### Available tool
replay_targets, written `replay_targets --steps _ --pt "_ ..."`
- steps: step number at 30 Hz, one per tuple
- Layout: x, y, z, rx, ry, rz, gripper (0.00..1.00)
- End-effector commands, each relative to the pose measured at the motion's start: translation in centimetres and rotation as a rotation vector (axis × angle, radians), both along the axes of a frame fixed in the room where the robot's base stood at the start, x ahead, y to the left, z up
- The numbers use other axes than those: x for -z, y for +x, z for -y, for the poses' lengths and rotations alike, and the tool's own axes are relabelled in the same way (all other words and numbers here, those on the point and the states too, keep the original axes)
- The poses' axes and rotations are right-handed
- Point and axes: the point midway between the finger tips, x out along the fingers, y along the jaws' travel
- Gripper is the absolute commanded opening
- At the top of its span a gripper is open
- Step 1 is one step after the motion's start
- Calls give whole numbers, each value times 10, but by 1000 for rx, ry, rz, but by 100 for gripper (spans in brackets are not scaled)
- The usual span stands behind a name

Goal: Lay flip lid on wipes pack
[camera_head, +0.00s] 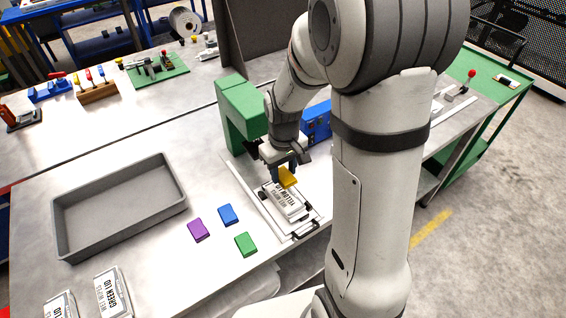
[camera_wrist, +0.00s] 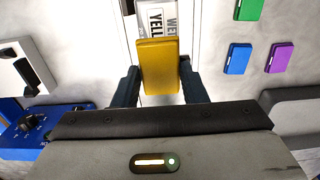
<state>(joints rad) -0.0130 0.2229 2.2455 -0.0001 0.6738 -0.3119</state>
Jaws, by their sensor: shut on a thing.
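My gripper (camera_wrist: 158,88) is shut on a yellow flip lid (camera_wrist: 158,66). In the head view the yellow lid (camera_head: 287,177) is above the back part of a white wipes pack (camera_head: 285,201). The pack lies in a fixture on the table, and its label shows part of the word yellow in the wrist view (camera_wrist: 155,18). The lid covers part of the pack there. I cannot tell whether lid and pack touch. Purple (camera_head: 199,229), blue (camera_head: 228,214) and green (camera_head: 246,244) lids lie loose on the table left of the fixture.
A grey tray (camera_head: 121,238) stands at the left. Two more white packs, one labelled green lid (camera_head: 113,291), lie at the front left. A green machine column (camera_head: 241,108) rises behind the fixture, with a blue box (camera_head: 316,122) beside it.

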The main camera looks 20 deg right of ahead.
Motion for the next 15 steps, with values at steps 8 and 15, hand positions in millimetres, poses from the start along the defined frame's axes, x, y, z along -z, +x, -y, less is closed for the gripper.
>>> replay_targets --steps 8,15 --pt "16 0 1 3 0 0 18" --pt "33 0 1 4 0 0 18"
